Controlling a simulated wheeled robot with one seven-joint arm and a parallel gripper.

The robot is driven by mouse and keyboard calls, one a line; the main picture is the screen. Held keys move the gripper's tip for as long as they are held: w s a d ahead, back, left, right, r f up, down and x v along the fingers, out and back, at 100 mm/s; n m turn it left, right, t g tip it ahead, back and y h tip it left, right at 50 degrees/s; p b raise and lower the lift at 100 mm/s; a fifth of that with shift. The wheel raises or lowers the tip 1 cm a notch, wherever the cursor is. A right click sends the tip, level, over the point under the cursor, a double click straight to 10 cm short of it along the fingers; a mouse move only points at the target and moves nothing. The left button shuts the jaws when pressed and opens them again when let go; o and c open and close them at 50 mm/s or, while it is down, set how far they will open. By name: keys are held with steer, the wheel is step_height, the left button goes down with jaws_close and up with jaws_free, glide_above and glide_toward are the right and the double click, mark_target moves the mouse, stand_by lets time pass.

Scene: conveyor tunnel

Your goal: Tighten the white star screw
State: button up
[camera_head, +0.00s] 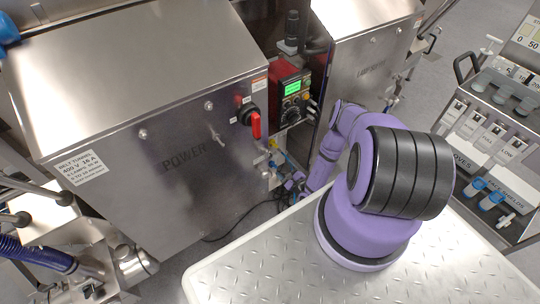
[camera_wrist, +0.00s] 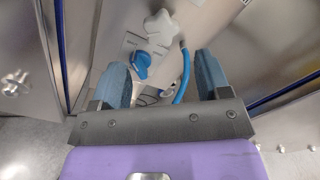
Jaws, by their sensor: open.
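The white star screw (camera_wrist: 161,27) is in the wrist view at the top centre, on a metal panel, above and beyond my fingertips. My gripper (camera_wrist: 165,78) is open, with its two blue fingers apart and nothing between them that I can see held. The screw lies ahead of the gap between the fingers, apart from them. In the head view my gripper (camera_head: 294,184) is small, low beside the power cabinet, and its jaws are hard to make out. The star screw cannot be made out there.
A blue knob (camera_wrist: 142,64) on a labelled plate sits just below left of the screw. A blue hose (camera_wrist: 183,75) runs down beside the right finger. The power cabinet (camera_head: 165,150), with a red switch handle (camera_head: 255,125), stands left of my arm. A cart (camera_head: 490,130) stands at the right.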

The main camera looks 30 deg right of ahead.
mark_target(274, 157)
steer(key=w, duration=0.9)
steer(key=shift+w+a, duration=0.15)
steer(key=shift+w, duration=0.25)
steer(key=c, duration=0.9)
